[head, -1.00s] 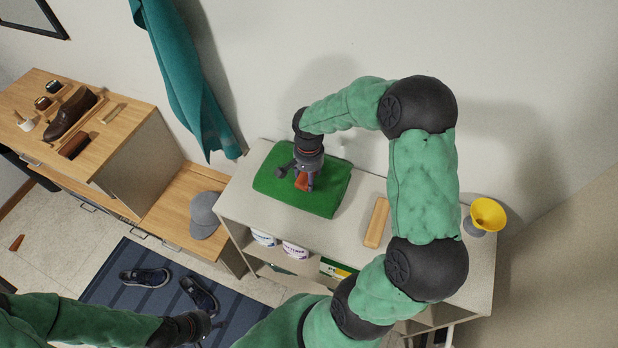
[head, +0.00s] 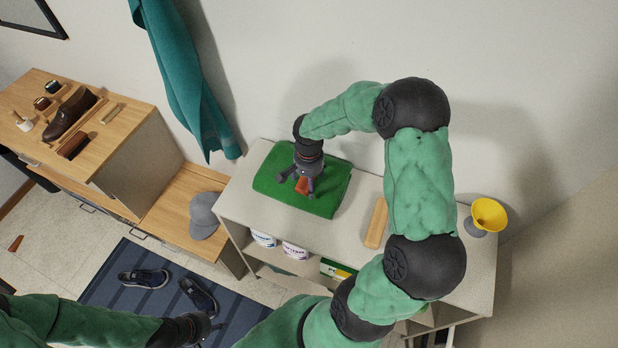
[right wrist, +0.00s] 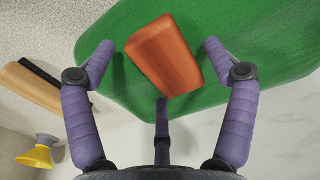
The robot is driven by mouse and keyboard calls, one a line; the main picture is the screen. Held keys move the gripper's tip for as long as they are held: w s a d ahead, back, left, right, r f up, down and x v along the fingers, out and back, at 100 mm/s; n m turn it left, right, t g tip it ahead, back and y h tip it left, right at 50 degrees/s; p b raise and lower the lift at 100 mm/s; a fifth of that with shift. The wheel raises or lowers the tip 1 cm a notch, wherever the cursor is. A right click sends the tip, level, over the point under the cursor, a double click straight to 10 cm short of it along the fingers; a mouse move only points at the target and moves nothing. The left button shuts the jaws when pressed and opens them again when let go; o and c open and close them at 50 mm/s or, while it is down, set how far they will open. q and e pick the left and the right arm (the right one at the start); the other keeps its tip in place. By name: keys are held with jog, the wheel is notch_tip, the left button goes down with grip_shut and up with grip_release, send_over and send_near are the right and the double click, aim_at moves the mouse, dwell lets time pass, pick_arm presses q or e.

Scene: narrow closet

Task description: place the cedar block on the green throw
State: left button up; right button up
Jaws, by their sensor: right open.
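The cedar block (head: 303,186), a reddish-orange oblong, is over the green throw (head: 325,202), and seems to lie on it. The throw is folded on top of the pale shelf unit. In the right wrist view the block (right wrist: 165,55) sits between spread purple fingers, with green cloth (right wrist: 265,35) around it. My right gripper (head: 300,186) is open around the block; no finger is clearly pressed on it. My left gripper (head: 208,328) is low at the left, above the floor and mat, far from the throw; its jaws are too small to read.
A wooden brush (head: 376,222) lies on the shelf unit right of the throw. Tubs (head: 294,250) sit on the shelf below. A teal cloth (head: 185,80) hangs on the wall; a grey cap (head: 204,214) rests on the bench.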

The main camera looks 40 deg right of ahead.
jog(key=shift+r, duration=0.1)
jog(key=shift+r+p, duration=0.3)
notch_tip(320, 180, up, 12)
jog(key=shift+f+p, duration=0.2)
jog(key=shift+p, duration=0.2)
